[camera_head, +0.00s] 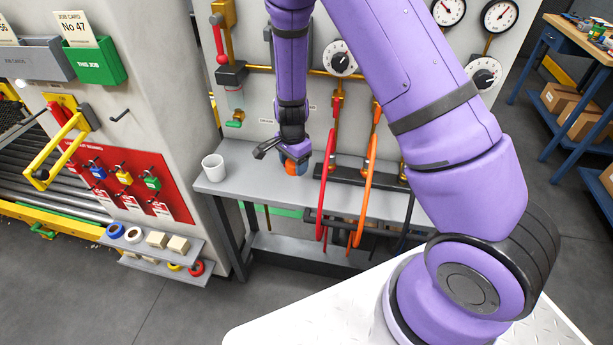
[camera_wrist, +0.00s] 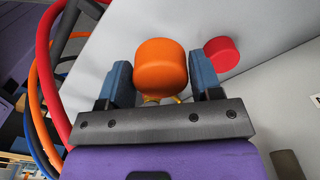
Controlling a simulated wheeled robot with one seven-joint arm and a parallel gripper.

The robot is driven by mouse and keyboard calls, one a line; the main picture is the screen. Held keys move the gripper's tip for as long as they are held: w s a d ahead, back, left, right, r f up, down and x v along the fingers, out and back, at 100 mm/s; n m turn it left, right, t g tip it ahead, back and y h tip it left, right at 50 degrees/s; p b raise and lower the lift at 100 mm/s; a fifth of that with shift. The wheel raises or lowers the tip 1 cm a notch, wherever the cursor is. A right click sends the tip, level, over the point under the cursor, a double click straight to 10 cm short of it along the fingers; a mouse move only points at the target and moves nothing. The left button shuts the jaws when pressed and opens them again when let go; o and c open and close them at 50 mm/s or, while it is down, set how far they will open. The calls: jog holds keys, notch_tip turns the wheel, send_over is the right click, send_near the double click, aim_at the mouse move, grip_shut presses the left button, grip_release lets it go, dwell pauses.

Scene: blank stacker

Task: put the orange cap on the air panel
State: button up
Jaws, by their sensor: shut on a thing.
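The orange cap (camera_wrist: 160,66) is a short rounded cylinder between the two blue-padded fingers of my gripper (camera_wrist: 162,84) in the wrist view. My gripper is shut on it. A little yellow shows under the cap. In the head view my gripper (camera_head: 285,155) is low over the grey bench, and only a small part of the orange cap (camera_head: 291,166) shows. The air panel (camera_head: 256,48) is the pale board behind the bench, with gauges, dials and brass pipes. My arm hides part of it.
A red cap (camera_wrist: 221,53) lies just beyond the right finger. A white cup (camera_head: 213,167) stands at the left end of the bench (camera_head: 240,180). Red (camera_head: 325,190) and orange (camera_head: 366,185) hoses hang close to the right of my gripper.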

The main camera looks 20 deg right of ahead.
aim_at(295, 187)
jog(key=shift+f, duration=3.65)
jog(key=shift+f, duration=0.1)
jog(key=o, duration=0.9)
